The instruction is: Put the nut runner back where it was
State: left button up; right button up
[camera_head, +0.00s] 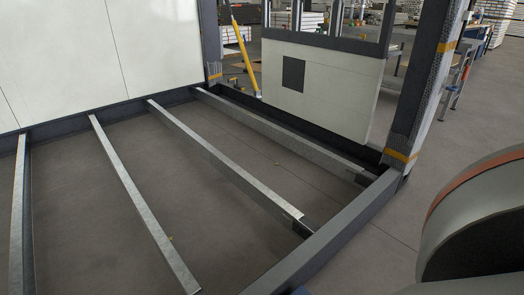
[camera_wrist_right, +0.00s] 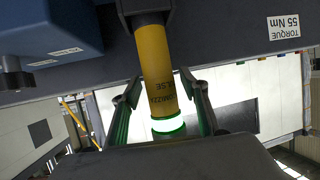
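The nut runner (camera_wrist_right: 157,62) shows in the right wrist view as a yellow cylinder with dark printing and a glowing green-white ring at its lower end. Its upper end meets a dark holder (camera_wrist_right: 146,7) at the top of the picture. My right gripper (camera_wrist_right: 163,92) has its two fingers spread, one on each side of the yellow body, with a visible gap on both sides. The gripper's palm hides what lies below the ring. The nut runner cannot be made out in the head view, and neither gripper shows there.
A dark beam with a torque label (camera_wrist_right: 283,27) runs behind the nut runner, and a blue box (camera_wrist_right: 50,35) is at its left. The head view shows a container frame with metal floor beams (camera_head: 222,160), a dark post (camera_head: 424,85) and a white wall panel (camera_head: 320,88).

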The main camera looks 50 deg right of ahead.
jog(key=shift+r, duration=0.15)
jog(key=shift+s+r, duration=0.2)
jog(key=shift+s, duration=0.05)
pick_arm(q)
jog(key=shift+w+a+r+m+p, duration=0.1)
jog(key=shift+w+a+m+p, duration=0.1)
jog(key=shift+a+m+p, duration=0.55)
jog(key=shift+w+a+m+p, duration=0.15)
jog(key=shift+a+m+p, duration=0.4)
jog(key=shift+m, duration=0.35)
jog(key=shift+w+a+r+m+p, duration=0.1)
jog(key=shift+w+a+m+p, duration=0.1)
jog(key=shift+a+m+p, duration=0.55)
pick_arm(e)
jog(key=v, duration=1.1)
jog(key=shift+s, duration=0.3)
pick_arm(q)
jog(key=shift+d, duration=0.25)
pick_arm(e)
jog(key=shift+a, duration=0.1)
